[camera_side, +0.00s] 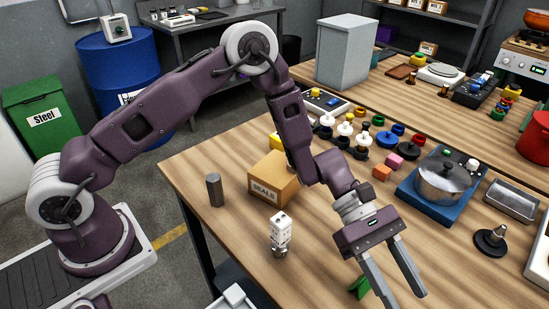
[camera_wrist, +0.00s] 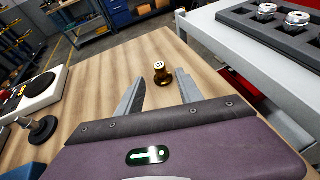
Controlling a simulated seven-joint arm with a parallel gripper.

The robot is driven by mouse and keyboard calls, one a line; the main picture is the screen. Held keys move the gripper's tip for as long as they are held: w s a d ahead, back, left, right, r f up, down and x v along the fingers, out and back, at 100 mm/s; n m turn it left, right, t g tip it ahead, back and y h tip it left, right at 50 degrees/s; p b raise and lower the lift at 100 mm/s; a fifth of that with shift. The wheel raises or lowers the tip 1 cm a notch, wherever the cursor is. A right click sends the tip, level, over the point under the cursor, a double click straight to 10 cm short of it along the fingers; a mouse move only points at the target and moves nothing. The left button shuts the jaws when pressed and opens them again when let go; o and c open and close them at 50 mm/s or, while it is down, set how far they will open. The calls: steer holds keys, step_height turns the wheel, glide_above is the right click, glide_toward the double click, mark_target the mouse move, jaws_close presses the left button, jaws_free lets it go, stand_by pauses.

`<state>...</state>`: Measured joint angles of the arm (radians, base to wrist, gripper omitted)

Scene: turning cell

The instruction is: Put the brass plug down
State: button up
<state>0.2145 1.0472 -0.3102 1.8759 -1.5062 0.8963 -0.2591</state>
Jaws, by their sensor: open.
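The brass plug (camera_wrist: 162,74) shows in the wrist view. In the side view my gripper (camera_side: 404,298) points down over the front of the table, and I cannot make out the plug there.
A white tray (camera_wrist: 222,48) with metal parts in dark foam stands at right in the wrist view. A black knobbed part (camera_wrist: 42,130) is at left. In the side view a box marked Seals (camera_side: 274,181), a pot (camera_side: 444,180) and a green piece (camera_side: 359,288) are nearby.

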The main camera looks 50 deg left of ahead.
steer(key=s+a+r+m+t+y, duration=0.1)
steer(key=s+a+r+m+y, duration=0.2)
steer(key=a+r+m, duration=0.4)
steer(key=s+a+r+m+y, duration=0.25)
steer(key=a+r, duration=0.25)
steer(key=r, duration=0.3)
steer(key=s+a+r+m+t+y, duration=0.1)
steer(key=s+a+t+y, duration=0.1)
steer(key=s+a, duration=0.2)
steer(key=s+a+r+m+t+y, duration=0.2)
steer(key=s+a, duration=0.3)
steer(key=a, duration=0.5)
steer(key=s+a+r+m+t+y, duration=0.1)
steer(key=s+a+m+t+y, duration=0.1)
steer(key=a, duration=0.6)
steer(key=shift+s+r+t+y, duration=0.25)
steer(key=shift+s+t+y, duration=0.5)
steer(key=shift+s+t, duration=0.4)
